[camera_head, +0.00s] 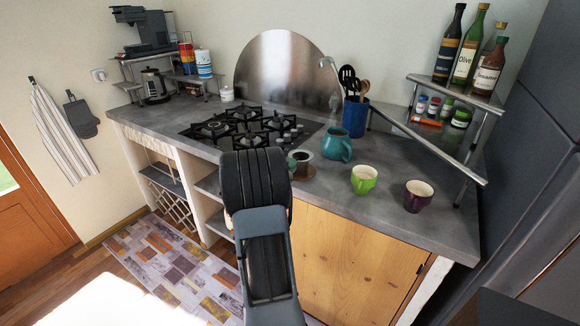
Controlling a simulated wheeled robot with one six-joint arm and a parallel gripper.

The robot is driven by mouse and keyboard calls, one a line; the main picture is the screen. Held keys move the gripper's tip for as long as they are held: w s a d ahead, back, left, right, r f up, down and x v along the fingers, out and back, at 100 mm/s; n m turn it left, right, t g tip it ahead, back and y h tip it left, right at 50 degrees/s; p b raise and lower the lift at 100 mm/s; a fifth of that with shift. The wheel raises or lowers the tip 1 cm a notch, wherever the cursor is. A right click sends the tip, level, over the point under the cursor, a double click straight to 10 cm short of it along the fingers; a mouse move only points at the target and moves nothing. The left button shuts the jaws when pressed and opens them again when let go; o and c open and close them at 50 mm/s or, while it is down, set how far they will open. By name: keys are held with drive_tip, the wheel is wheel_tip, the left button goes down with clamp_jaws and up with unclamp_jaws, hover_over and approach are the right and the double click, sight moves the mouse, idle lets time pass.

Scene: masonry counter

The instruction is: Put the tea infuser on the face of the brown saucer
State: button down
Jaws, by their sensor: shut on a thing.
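The brown saucer (307,173) lies on the counter in the head view, just right of my arm, its left part hidden. The tea infuser (302,156), small and cup-shaped with a pale rim and dark inside, shows over the saucer. I cannot tell whether it touches the saucer's face or is a little above it. My gripper (292,163) is mostly hidden behind my dark arm. Only a small greenish-grey piece seems to show, at the infuser's left side, shut on it. The fingertips are not clear.
A teal mug (337,144) stands close behind, right of the saucer. A green cup (364,180) and a purple cup (418,196) stand further right. A blue utensil holder (355,118) is behind the mug. The gas hob (245,127) is at the left.

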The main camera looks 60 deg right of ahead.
drive_tip(key=shift+f, duration=0.15)
drive_tip(key=c, duration=1.2)
unclamp_jaws()
drive_tip(key=shift+o, duration=0.2)
drive_tip(key=w+a+b, duration=0.1)
drive_tip(key=a, duration=1.1)
